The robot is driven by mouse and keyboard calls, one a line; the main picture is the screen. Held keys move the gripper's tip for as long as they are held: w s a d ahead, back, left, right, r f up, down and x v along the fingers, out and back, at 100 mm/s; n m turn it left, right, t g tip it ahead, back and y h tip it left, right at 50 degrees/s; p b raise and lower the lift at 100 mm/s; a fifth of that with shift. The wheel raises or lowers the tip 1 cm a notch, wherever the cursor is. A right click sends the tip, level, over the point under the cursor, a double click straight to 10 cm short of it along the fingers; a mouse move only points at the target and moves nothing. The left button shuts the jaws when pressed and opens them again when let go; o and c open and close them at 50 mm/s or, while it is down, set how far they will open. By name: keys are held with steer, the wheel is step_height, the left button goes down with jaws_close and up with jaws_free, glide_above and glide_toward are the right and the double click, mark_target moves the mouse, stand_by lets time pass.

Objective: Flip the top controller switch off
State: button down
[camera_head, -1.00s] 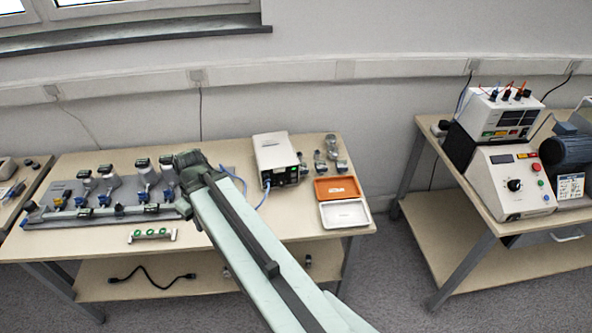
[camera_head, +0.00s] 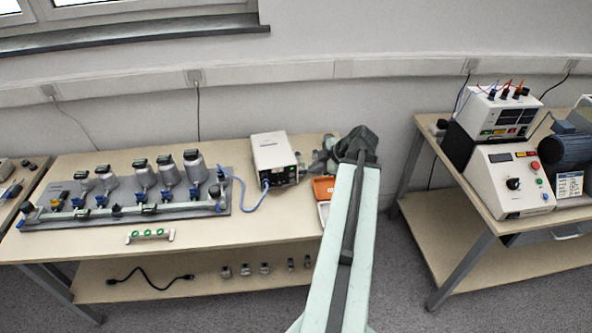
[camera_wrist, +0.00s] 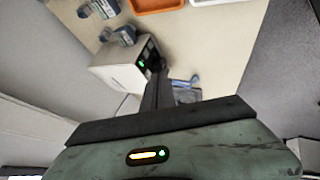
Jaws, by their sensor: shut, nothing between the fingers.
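A white controller box (camera_head: 273,158) with a dark front panel and green lights stands at the back right of the left table. It also shows in the wrist view (camera_wrist: 122,65), with its lit panel toward the dark fingers of my gripper (camera_wrist: 157,66). The gripper is shut and empty; its tip overlaps the panel edge in the picture, and I cannot tell whether they touch. In the head view my wrist is right of the box, over the table's right end. The switch itself is too small to make out, and its position cannot be read.
An orange tray (camera_head: 323,187) and a white tray (camera_wrist: 208,1) lie near the box, partly behind my arm in the head view. A sensor rig (camera_head: 130,212) and blue cable (camera_head: 243,190) are left. Stacked instruments (camera_head: 508,180) and a motor stand on the right table.

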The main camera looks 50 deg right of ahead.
mark_target(292, 168)
steer(key=w+d+f+b, duration=0.1)
steer(key=w+f+b, duration=0.6)
steer(key=w, duration=0.2)
steer(key=shift+w+d+f, duration=0.15)
steer(key=shift+w+d, duration=0.1)
steer(key=shift+w, duration=0.05)
